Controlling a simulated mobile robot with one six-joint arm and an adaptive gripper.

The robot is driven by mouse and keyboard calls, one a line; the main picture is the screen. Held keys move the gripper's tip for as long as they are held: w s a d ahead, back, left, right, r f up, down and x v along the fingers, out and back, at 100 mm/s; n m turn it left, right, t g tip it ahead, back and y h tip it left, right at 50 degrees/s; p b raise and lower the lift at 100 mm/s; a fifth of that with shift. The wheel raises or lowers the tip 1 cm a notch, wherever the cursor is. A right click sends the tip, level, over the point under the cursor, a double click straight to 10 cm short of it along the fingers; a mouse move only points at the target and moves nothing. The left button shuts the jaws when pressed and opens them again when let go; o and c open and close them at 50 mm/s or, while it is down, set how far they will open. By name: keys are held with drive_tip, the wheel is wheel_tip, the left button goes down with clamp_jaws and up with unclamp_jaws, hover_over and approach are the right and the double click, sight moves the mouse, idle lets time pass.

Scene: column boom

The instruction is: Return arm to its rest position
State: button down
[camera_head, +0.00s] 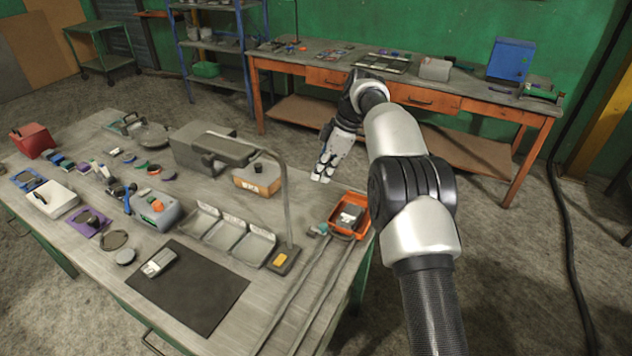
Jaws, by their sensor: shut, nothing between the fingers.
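My arm rises from the lower right and reaches forward past the right end of the near workbench (205,335). My gripper (320,178) points down near the bench's far right corner. Its fingers are together and hold nothing. It is to the right of the orange box (258,182) and beyond the orange tray (347,212). I cannot tell how high its tips are above the bench or whether they lie past its edge.
A lamp (285,195) with a tall bent neck stands on the near bench. Sorting trays (226,236), a dark mat (190,305) and several tools cover the bench. Behind, an orange-legged workbench (470,92) stands by the green wall.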

drive_tip(key=shift+d+r, duration=0.2)
drive_tip(key=shift+r, duration=0.35)
drive_tip(key=s+d+r+m+t+h, duration=0.1)
drive_tip(key=s+d+r+m, duration=0.3)
drive_tip(key=s+r, duration=0.45)
drive_tip(key=s+d+r+m+t+h, duration=0.1)
drive_tip(key=s+d+r+m, duration=0.3)
drive_tip(key=s+r, duration=0.5)
drive_tip(key=s+d+f+m, duration=0.1)
drive_tip(key=s+f+m, duration=0.2)
drive_tip(key=s, duration=0.6)
drive_tip(key=s+d+f+m+t+h, duration=0.1)
drive_tip(key=s+f+m, duration=0.2)
drive_tip(key=s, duration=0.6)
drive_tip(key=s+d+f+m+t+h, duration=0.1)
drive_tip(key=s+f+m, duration=0.2)
drive_tip(key=s, duration=0.6)
drive_tip(key=shift+d, duration=0.4)
drive_tip(key=shift+t, duration=0.3)
